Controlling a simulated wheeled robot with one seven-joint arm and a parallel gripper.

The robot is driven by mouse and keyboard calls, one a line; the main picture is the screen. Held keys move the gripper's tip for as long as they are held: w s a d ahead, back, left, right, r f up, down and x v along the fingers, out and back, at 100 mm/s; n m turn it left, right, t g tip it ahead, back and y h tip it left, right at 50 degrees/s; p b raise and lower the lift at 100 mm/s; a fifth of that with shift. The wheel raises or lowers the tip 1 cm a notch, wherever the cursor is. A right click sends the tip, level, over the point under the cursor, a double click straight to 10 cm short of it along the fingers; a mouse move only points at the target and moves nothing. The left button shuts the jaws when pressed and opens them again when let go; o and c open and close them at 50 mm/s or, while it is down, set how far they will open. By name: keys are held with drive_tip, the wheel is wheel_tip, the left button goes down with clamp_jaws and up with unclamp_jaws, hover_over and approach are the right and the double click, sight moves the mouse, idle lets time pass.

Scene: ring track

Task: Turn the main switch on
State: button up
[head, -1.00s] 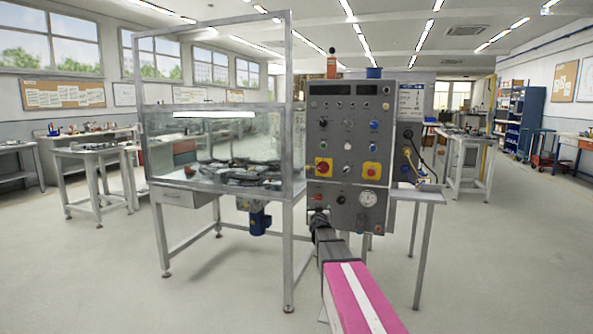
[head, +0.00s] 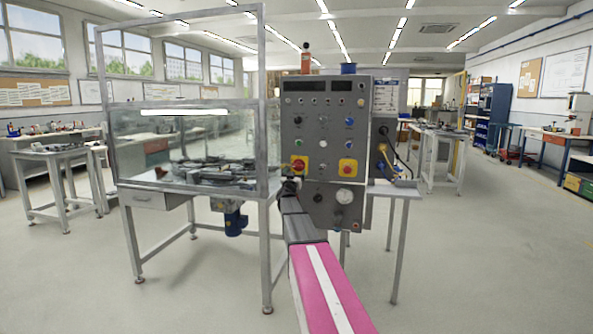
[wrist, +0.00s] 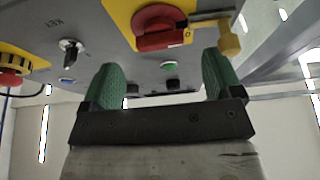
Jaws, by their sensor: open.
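The main switch is a red rotary handle on a yellow plate (head: 299,165), at the lower left of the grey control panel (head: 325,120). In the wrist view the red handle (wrist: 160,27) is large at the top, with a yellow piece (wrist: 229,38) beside it that looks like a padlock or tag. My gripper (head: 290,185) is just below the switch in the head view; its fingertips are too small to make out there. In the wrist view my gripper (wrist: 161,78) has its two green fingers apart and empty. The fingers look short of the handle; contact is not visible.
A red button on yellow (head: 348,167) sits right of the switch and shows in the wrist view (wrist: 12,70). A key switch (wrist: 70,47) lies between them. A glass-walled bench (head: 190,150) stands left of the panel, its metal post close to my gripper. Open floor lies around.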

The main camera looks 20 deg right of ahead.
sight(297, 167)
drive_tip(key=x, duration=0.4)
drive_tip(key=shift+w+d, duration=0.15)
drive_tip(key=c, duration=0.9)
